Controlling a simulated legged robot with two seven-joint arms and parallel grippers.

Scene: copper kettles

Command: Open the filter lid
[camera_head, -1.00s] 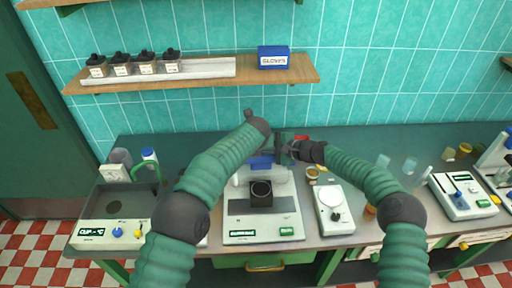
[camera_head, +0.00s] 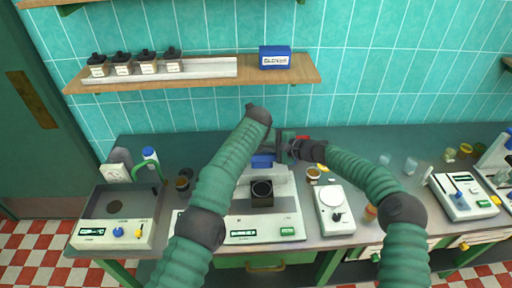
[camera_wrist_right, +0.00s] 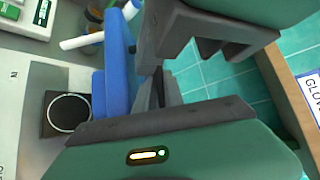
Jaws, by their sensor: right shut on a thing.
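The white coffee machine (camera_head: 285,188) stands on the counter in the middle of the head view. Its blue filter lid (camera_head: 262,161) is at the top of the machine, partly behind my left arm. The lid also shows in the right wrist view (camera_wrist_right: 118,70), tilted up beside the grey fingers. My right gripper (camera_head: 288,150) is just right of and above the lid and is shut on it; the contact itself is mostly hidden. My left gripper (camera_head: 268,143) is near the lid's back, largely hidden by its own forearm, so its fingers cannot be made out.
A dark cup (camera_head: 262,195) stands in the machine's bay. A white scale (camera_head: 333,210) is close on the right, and a sink-like unit (camera_head: 115,215) is on the left. The shelf (camera_head: 200,80) with jars and a blue gloves box (camera_head: 275,57) runs along the wall.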

